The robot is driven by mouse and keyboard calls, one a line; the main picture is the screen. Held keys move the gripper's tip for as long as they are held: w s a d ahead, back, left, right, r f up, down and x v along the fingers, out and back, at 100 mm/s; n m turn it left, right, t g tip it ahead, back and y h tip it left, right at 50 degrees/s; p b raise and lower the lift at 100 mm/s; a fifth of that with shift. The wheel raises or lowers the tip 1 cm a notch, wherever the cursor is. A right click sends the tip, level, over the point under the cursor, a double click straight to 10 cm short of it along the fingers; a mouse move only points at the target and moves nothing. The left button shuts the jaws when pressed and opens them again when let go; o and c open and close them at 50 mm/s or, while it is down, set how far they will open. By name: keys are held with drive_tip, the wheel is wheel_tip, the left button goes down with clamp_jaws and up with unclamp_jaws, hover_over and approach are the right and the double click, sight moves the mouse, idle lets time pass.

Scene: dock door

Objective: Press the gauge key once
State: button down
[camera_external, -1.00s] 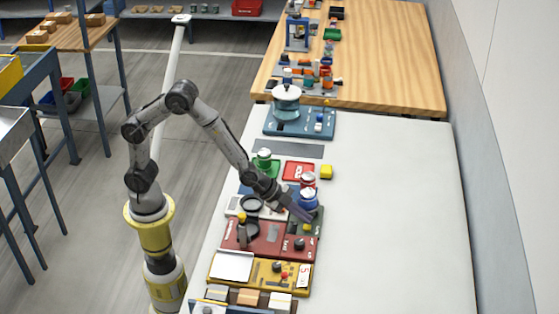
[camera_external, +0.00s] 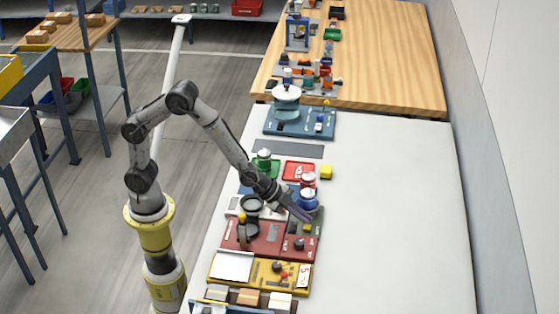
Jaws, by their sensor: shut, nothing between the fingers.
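My gripper (camera_external: 306,217) is shut and empty. Its fingertips point down and right, over or close above the dark green panel (camera_external: 317,226) on the white table. I cannot tell whether they touch it. No key that I can name for certain as the gauge key is legible; it may be hidden or too small. The fingers and wrist cover part of the panel. A red panel (camera_external: 262,246) with a black knob (camera_external: 299,244) lies just in front of the green one.
Beside the gripper stand a blue canister (camera_external: 307,201) and a red tray (camera_external: 297,171). A yellow panel (camera_external: 257,284) with a small red button (camera_external: 284,275) lies nearer. A blue panel (camera_external: 318,131) lies farther back. The white table's right side (camera_external: 400,220) is clear.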

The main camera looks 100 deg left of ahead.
drive_tip(key=shift+f, duration=0.35)
drive_tip(key=shift+f, duration=0.5)
idle(0.8)
drive_tip(key=shift+r, duration=0.9)
drive_tip(key=shift+r, duration=2.5)
